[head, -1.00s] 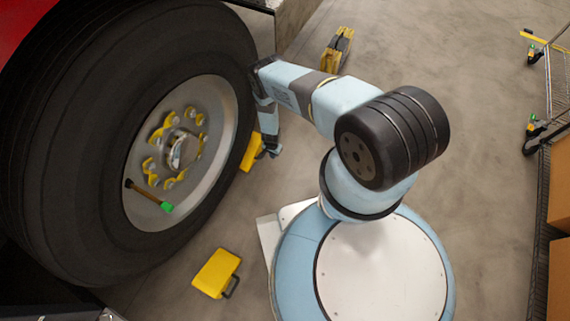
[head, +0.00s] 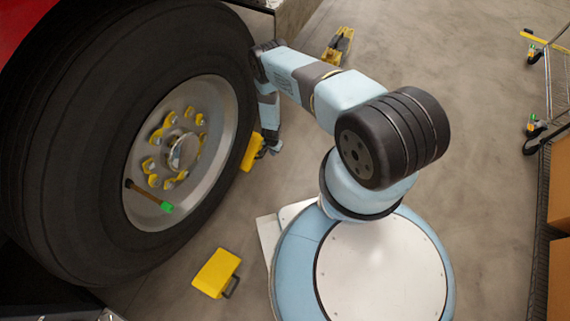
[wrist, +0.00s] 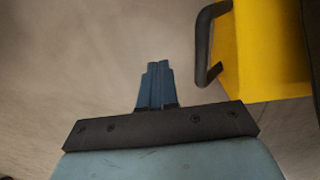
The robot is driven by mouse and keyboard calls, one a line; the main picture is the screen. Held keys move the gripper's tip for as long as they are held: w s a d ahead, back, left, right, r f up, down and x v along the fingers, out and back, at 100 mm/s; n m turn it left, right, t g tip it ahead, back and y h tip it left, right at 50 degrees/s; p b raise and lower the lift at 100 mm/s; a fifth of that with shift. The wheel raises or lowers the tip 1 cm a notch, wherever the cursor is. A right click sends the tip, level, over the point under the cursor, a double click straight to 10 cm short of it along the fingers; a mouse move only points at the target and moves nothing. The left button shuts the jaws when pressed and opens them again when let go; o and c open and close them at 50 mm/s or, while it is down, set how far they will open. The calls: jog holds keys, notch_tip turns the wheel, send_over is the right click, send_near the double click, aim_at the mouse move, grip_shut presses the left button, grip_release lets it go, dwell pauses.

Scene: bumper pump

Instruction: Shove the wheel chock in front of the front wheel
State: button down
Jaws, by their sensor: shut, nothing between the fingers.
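A yellow wheel chock (head: 250,153) lies on the floor close beside the large black front wheel (head: 60,150), at the wheel's right edge in the head view. I cannot tell whether it touches the tyre. My gripper (head: 274,149) points down just right of this chock, near its dark handle. In the wrist view my gripper (wrist: 156,75) is shut and empty. There the yellow chock (wrist: 268,50) and its black handle stand to the right of the fingers, with a visible gap.
A second yellow chock (head: 216,272) lies on the floor below the wheel. A yellow and black item (head: 339,45) lies at the back. A cart (head: 558,75) and brown boxes (head: 560,180) stand at the right. The floor right of my gripper is clear.

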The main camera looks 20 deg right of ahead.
notch_tip(320, 180, up, 7)
jog(key=shift+f, duration=0.2)
dwell(1.0)
dwell(0.4)
